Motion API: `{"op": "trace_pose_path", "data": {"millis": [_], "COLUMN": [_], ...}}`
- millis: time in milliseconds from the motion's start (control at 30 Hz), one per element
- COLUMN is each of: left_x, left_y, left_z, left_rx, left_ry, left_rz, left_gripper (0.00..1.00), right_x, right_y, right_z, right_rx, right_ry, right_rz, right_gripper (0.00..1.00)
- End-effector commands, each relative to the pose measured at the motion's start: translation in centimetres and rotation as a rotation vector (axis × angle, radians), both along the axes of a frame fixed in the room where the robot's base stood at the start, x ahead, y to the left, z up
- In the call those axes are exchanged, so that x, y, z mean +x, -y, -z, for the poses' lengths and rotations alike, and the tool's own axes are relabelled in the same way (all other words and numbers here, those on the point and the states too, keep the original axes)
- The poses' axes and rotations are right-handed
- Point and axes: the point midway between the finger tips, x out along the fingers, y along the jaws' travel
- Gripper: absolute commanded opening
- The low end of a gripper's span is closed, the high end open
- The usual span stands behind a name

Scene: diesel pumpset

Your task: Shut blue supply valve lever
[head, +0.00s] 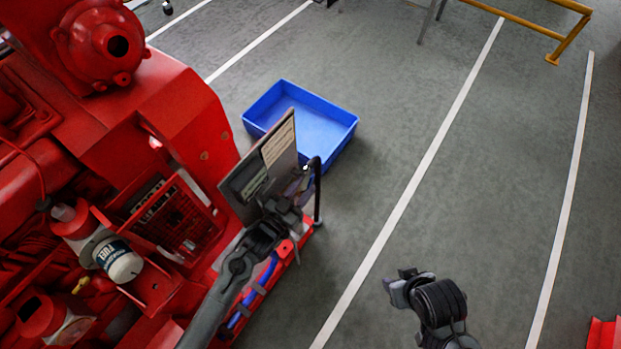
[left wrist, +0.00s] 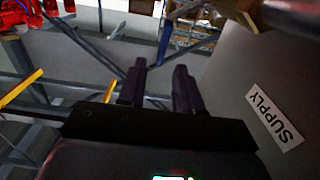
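My left gripper (head: 292,200) is beside the lower edge of an upright grey panel (head: 262,165) on the red pumpset. In the left wrist view its two dark fingers (left wrist: 160,88) stand apart with nothing visible between them. A white SUPPLY label (left wrist: 274,116) is on the grey surface to their right. I cannot make out the blue supply valve lever. A blue strip-like part (head: 262,283) shows beside my left forearm; I cannot tell whether it belongs to the valve. My right gripper (head: 396,287) is over the floor at lower right, away from the pumpset; its fingers are unclear.
The red pumpset (head: 185,110) fills the left side. A blue bin (head: 345,133) stands on the floor behind the panel. A dark bent pipe (head: 317,190) rises right of my left gripper. A yellow rail (head: 565,38) is at the top right. The grey floor between is clear.

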Motion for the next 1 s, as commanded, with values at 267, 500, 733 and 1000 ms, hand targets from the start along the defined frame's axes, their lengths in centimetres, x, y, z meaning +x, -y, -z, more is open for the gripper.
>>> {"op": "trace_pose_path", "data": {"millis": [267, 500, 733, 1000], "left_x": [2.7, 3.4, 3.4, 3.4], "left_y": [2.2, 2.8, 2.8, 2.8], "left_z": [0.1, 0.0, 0.0, 0.0], "left_rx": [-0.001, 0.0, 0.0, 0.0], "left_ry": [0.001, 0.0, 0.0, 0.0], "left_rz": [-0.001, 0.0, 0.0, 0.0], "left_gripper": [0.34, 0.34, 0.34, 0.0], "right_x": [0.0, 0.0, 0.0, 0.0], "right_y": [0.1, 0.2, 0.3, 0.2], "right_z": [0.9, 1.0, 1.0, 1.0], "right_rx": [-0.003, -0.011, -0.011, -0.007], "right_ry": [0.0, 0.001, 0.001, 0.001], "right_rz": [-0.002, -0.007, -0.007, -0.005], "right_gripper": [0.43, 0.43, 0.43, 0.43]}}
